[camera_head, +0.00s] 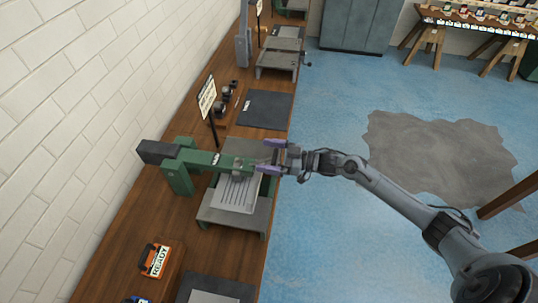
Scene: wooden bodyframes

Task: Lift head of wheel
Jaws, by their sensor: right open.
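I cannot make out a separate wheel; the underside of the head is hidden from above. My right gripper (268,157) comes in from the right and has purple fingertips. It is open at the front end of the green head, its fingers on either side of that end. I cannot tell whether they touch it. My left gripper is not in view.
The bench (215,258) runs along a white brick wall. A small orange READY box (155,260) sits near the front, and a sign (207,98) stands behind the machine. A dark mat (265,109) lies farther back. The blue floor (340,225) at the right is open.

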